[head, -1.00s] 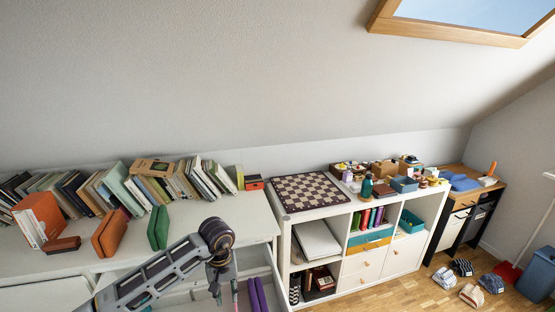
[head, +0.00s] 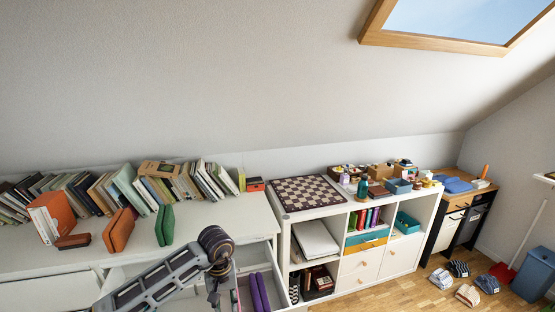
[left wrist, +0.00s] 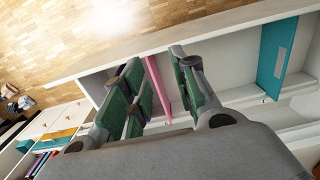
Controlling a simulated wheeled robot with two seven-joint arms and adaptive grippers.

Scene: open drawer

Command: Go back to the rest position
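My left arm comes in from the bottom left of the head view. Its gripper (head: 214,298) points down at the open white drawer (head: 271,262), near the bottom edge of the picture. In the left wrist view the green-padded fingers of the left gripper (left wrist: 160,85) are spread apart, with nothing seen held between them. Below them is the open drawer, with a pink strip (left wrist: 156,80) crossing behind the gap and a teal item (left wrist: 277,55) further right. Two purple items (head: 259,292) lie in the drawer in the head view. My right gripper is not in view.
A white dresser top (head: 195,222) holds a row of books, an orange box (head: 52,216) and green bookends (head: 164,225). To the right stands a white shelf unit with a checkered board (head: 307,191) on top. Caps (head: 467,294) and a blue bin (head: 538,273) are on the floor.

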